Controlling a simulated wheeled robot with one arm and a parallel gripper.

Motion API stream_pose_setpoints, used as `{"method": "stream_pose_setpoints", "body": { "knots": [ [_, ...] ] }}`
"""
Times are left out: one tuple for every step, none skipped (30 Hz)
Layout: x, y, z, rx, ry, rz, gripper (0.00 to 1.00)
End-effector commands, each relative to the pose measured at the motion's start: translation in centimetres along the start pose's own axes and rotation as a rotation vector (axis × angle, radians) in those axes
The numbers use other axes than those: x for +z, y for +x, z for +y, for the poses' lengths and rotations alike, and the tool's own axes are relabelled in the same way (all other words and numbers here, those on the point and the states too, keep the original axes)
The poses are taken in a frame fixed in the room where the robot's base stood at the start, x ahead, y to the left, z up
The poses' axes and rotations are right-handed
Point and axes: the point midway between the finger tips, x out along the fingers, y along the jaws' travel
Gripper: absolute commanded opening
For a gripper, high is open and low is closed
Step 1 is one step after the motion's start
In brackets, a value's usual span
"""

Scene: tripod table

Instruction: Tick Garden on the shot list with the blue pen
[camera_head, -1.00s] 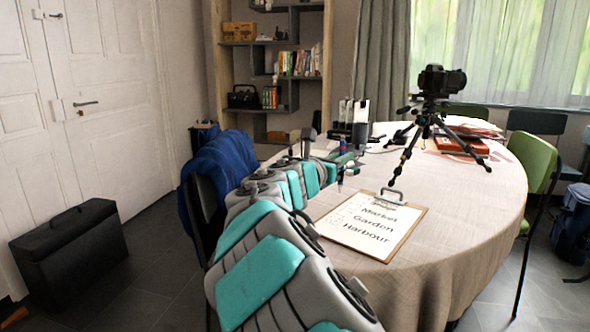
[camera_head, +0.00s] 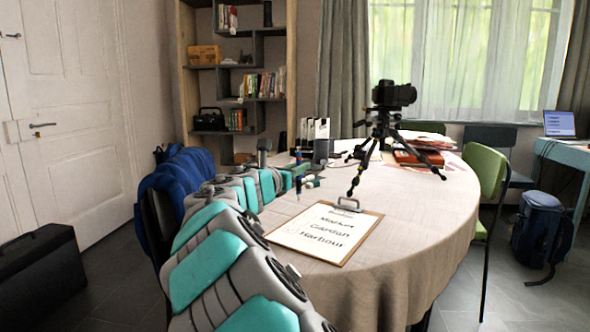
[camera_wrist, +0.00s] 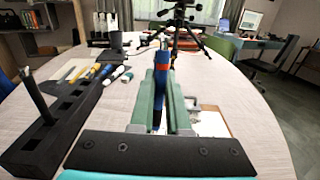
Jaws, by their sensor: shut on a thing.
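The shot list is a white sheet on a brown clipboard (camera_head: 325,232) near the table's front left edge. It reads Market, Garden and Harbour, with faint boxes left of the words; any marks in them are too small to tell. My gripper (camera_head: 305,183) is beyond the clipboard, up and left of it in the head view. In the wrist view my gripper (camera_wrist: 160,92) has its green fingers shut on the blue pen (camera_wrist: 161,62), which stands roughly upright and has an orange band. The clipboard (camera_wrist: 213,121) shows right of the fingers, partly hidden by them.
A black slotted holder (camera_wrist: 55,128) with a dark upright pen stands left of my gripper, with several loose pens beside it. The camera tripod (camera_head: 382,130) stands behind the clipboard. Bare tablecloth (camera_head: 425,210) lies to the clipboard's right. A green chair (camera_head: 485,172) stands at the right.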

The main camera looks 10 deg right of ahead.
Motion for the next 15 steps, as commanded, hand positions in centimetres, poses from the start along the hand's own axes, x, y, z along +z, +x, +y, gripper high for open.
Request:
{"method": "stream_pose_setpoints", "body": {
  "knots": [
    [-0.8, 0.0, 0.0, 0.0, 0.0, 0.0, 0.0],
    [-1.1, 0.0, 0.0, 0.0, 0.0, 0.0, 0.0],
    [-1.4, 0.0, 0.0, 0.001, 0.0, 0.0, 0.0],
    [-1.6, 0.0, 0.0, 0.001, 0.0, 0.0, 0.0],
    [-1.9, 0.0, 0.0, 0.001, 0.0, 0.0, 0.0],
    [-2.2, 0.0, 0.0, 0.001, 0.0, 0.0, 0.0],
    [-2.5, 0.0, 0.0, 0.001, 0.0, 0.0, 0.0],
    [-2.7, 0.0, 0.0, 0.001, 0.0, 0.0, 0.0],
    [-3.0, 0.0, 0.0, 0.001, 0.0, 0.0, 0.0],
    [-3.3, 0.0, 0.0, 0.001, 0.0, 0.0, 0.0],
    [-3.5, 0.0, 0.1, 0.001, 0.0, 0.0, 0.0],
    [-3.8, 0.0, 0.1, 0.001, 0.0, 0.0, 0.0],
    [-4.0, 0.0, 0.1, 0.001, 0.0, 0.0, 0.0],
    [-4.2, 0.0, 0.1, 0.001, 0.0, 0.0, 0.0],
    [-4.3, 0.0, 0.1, 0.001, 0.0, 0.0, 0.0]
  ]
}}
